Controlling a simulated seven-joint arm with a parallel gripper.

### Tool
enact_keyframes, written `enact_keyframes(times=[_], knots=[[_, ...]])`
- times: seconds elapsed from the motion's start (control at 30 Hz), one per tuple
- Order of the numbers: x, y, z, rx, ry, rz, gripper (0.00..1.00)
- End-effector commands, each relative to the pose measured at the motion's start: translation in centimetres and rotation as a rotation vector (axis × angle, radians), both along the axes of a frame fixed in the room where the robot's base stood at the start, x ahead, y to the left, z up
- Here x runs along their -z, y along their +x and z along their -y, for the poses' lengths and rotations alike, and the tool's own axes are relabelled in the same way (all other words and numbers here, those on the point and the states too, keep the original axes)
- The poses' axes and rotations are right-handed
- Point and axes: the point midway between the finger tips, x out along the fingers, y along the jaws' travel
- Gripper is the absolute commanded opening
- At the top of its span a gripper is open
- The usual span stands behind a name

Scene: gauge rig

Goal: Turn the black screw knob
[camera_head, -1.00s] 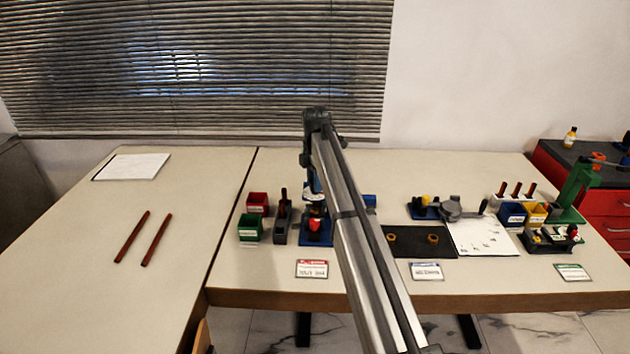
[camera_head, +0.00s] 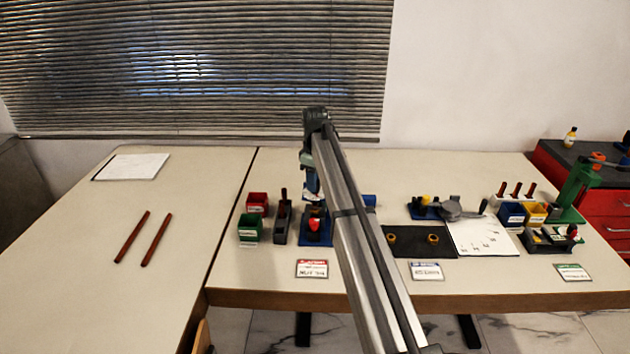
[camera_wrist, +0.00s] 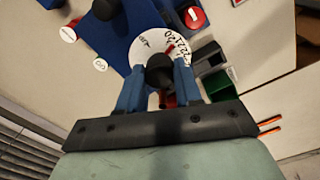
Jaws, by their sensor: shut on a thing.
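The black screw knob (camera_wrist: 160,69) shows in the wrist view between the blue fingers of my gripper (camera_wrist: 158,78). The fingers are shut on it, one on each side. A white dial disc (camera_wrist: 148,42) with printed numbers lies around the knob, over a blue base (camera_wrist: 112,38). In the head view my gripper (camera_head: 313,195) is low over the blue rig (camera_head: 314,238) on the table, and the knob is hidden there. A red cap (camera_head: 314,225) shows on the front of the rig.
A red bin (camera_head: 257,203), a green bin (camera_head: 249,229) and a dark grey holder (camera_head: 281,225) stand close to the left of the rig. A black mat (camera_head: 415,244) with two rings lies to the right. The table's front strip is mostly clear apart from label cards.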

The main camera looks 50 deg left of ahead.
Motion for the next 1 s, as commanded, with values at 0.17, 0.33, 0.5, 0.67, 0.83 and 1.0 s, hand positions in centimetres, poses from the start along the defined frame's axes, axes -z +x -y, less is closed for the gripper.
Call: enact_keyframes(times=[0.17, 0.33, 0.5, 0.67, 0.83, 1.0], knots=[[0.02, -0.02, 0.00, 0.167, 0.000, 0.000, 0.04], [0.02, -0.02, 0.00, 0.328, 0.000, 0.000, 0.04], [0.03, -0.02, 0.00, 0.490, 0.000, 0.000, 0.04], [0.03, -0.02, 0.00, 0.642, 0.000, 0.000, 0.04], [0.03, -0.02, 0.00, 0.803, 0.000, 0.000, 0.04], [0.03, -0.02, 0.01, 0.964, 0.000, 0.000, 0.04]])
